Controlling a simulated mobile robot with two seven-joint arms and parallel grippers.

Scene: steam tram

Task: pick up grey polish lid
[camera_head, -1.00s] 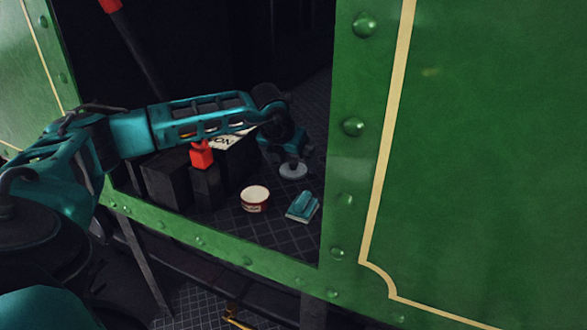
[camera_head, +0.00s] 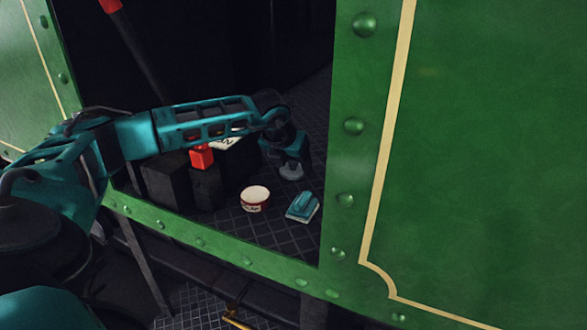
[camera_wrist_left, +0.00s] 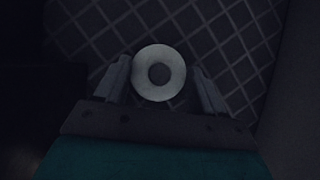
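The grey polish lid (camera_head: 291,174) lies on the dark tread-plate floor, partly covered from above by my left gripper (camera_head: 291,167). In the left wrist view the lid (camera_wrist_left: 174,72) shows as a pale grey disc with a darker round centre. There my left gripper (camera_wrist_left: 160,85) is open, with one finger on each side of the lid and narrow gaps between. I cannot tell whether either finger touches it. My right gripper is not in view.
A white-and-red polish tin (camera_head: 255,198) and a teal brush-like block (camera_head: 303,207) stand nearer the sill. Dark boxes with a red piece (camera_head: 202,157) stand at left. The green riveted wall (camera_head: 480,150) bounds the opening at right.

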